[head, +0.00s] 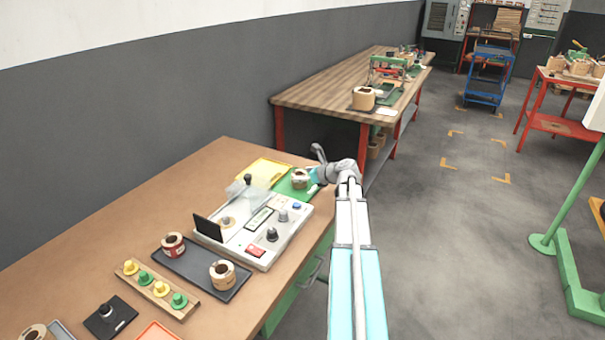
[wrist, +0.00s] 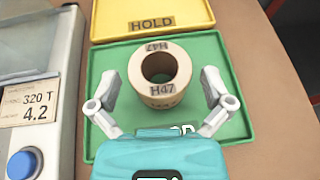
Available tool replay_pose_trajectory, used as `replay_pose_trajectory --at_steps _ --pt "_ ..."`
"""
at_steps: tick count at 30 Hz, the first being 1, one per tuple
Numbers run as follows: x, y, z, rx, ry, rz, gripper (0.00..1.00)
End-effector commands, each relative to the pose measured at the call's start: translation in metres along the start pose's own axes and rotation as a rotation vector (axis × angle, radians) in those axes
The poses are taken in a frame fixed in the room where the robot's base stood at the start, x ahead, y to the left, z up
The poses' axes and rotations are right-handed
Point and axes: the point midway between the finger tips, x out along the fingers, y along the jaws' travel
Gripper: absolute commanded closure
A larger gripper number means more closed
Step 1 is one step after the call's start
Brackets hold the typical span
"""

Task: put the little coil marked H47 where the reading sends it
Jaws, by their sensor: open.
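The little coil marked H47 (wrist: 160,77) is a tan ring with a dark centre hole. It sits upright on the green tray (wrist: 106,112), whose label is mostly hidden by my gripper. In the head view the coil (head: 300,179) is on the green tray at the table's far end. My gripper (wrist: 162,92) is open, with one finger on each side of the coil, apparently not touching it. The yellow tray (wrist: 108,20), marked HOLD, lies just beyond. The tester (head: 290,228) stands beside the trays; a card (wrist: 38,102) on it reads 320 T and 4.2.
A dark tray (head: 203,274) holds a red-banded coil (head: 173,245) and a tan coil (head: 223,274). A wooden strip (head: 186,312) bears yellow and green knobbed pieces. Another workbench (head: 330,92) stands behind, and open floor lies to the right.

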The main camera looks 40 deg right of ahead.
Motion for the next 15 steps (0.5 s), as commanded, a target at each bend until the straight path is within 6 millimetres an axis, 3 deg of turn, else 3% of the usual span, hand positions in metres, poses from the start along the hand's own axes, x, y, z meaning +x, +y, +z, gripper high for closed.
replay_pose_trajectory --at_steps 15 --pt "-0.083 0.001 0.003 0.002 -0.001 -0.002 0.0"
